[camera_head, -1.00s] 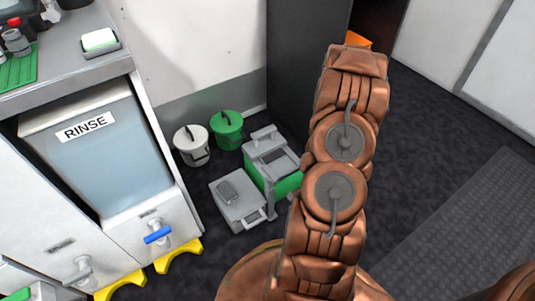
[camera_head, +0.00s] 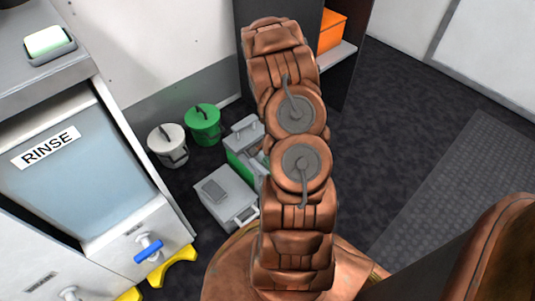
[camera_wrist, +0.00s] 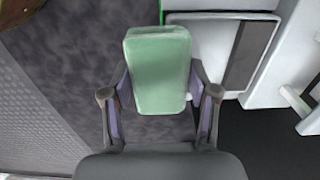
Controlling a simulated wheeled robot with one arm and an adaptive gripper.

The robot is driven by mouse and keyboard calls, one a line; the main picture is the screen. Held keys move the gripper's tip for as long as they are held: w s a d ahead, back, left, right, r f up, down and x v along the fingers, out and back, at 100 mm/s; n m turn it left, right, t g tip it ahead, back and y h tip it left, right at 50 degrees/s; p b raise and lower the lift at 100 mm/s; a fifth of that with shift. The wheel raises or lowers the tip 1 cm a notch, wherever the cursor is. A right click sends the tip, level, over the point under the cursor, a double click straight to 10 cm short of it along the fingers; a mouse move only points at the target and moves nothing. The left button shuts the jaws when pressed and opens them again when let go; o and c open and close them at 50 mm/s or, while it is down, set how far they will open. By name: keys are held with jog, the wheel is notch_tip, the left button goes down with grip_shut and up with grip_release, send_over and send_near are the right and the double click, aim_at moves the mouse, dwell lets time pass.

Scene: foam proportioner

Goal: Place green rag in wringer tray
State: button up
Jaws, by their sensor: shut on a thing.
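My gripper (camera_wrist: 160,95) is shut on the green rag (camera_wrist: 158,62), a pale green block-like piece held between the two fingers in the wrist view. Dark floor shows below and left of the rag. In the wrist view, a light grey unit (camera_wrist: 205,42) with a dark panel and green edging lies just right of the rag, apparently below it. A grey and green wringer-like unit (camera_head: 243,134) stands on the floor in the head view, partly hidden by my arm. The tray's inside is not clear. My gripper and the rag are hidden in the head view.
A grey case (camera_head: 226,196) lies in front of the unit. A white bucket (camera_head: 168,146) and a green bucket (camera_head: 203,124) stand left of it. The RINSE sink cabinet (camera_head: 75,165) is at left. A dark shelf (camera_head: 340,62) stands behind my arm. Floor at right is open.

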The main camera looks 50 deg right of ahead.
jog(key=w, duration=0.1)
jog(key=w+d+b, duration=0.1)
jog(key=w, duration=0.1)
jog(key=w+d, duration=0.1)
jog(key=w, duration=0.1)
jog(key=shift+w+d+f+b, duration=0.2)
jog(key=shift+f+b, duration=0.1)
jog(key=shift+f, duration=0.05)
jog(key=shift+f+b, duration=0.85)
jog(key=shift+f, duration=0.8)
jog(key=shift+f, duration=0.1)
jog(key=o, duration=1.2)
jog(key=shift+c, duration=0.2)
